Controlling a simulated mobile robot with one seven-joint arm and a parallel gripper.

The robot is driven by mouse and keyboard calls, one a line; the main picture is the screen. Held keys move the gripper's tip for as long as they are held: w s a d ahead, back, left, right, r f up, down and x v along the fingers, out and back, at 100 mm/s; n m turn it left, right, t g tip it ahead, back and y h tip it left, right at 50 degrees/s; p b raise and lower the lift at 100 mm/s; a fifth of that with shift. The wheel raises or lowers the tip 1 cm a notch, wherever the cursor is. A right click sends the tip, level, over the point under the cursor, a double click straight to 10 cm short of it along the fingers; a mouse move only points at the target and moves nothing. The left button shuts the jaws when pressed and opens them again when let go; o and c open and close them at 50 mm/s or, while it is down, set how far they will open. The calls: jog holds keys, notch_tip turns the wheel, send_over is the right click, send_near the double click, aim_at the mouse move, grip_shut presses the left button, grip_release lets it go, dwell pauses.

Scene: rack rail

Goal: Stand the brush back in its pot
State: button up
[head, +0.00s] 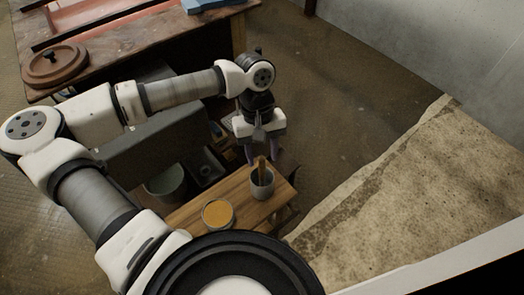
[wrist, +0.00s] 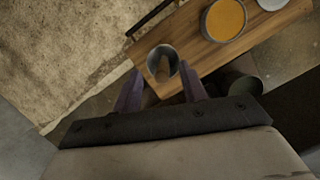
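The brush (head: 262,169) stands in its grey pot (head: 263,188), with its wooden handle rising above the rim. The pot stands on a wooden board near its far right end. My gripper (head: 262,156) is above the pot, pointing down, with its two purple fingers apart on either side of the handle's top. In the wrist view, the pot (wrist: 176,54) shows just beyond the gap between the open fingers (wrist: 162,90). A brownish shape inside it looks like the brush, but it is dim. No contact between fingers and brush is visible.
An open tin of orange-yellow contents (head: 218,213) stands on the wooden board (head: 187,218), left of the pot. A dark green bucket (head: 166,186) is beside the board. A workbench (head: 120,45) is at the back left. Open floor (head: 340,110) lies behind and right.

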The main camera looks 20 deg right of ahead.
jog(key=shift+r, duration=0.1)
jog(key=b+v, duration=0.2)
jog(key=v, duration=1.1)
jog(key=shift+r, duration=0.35)
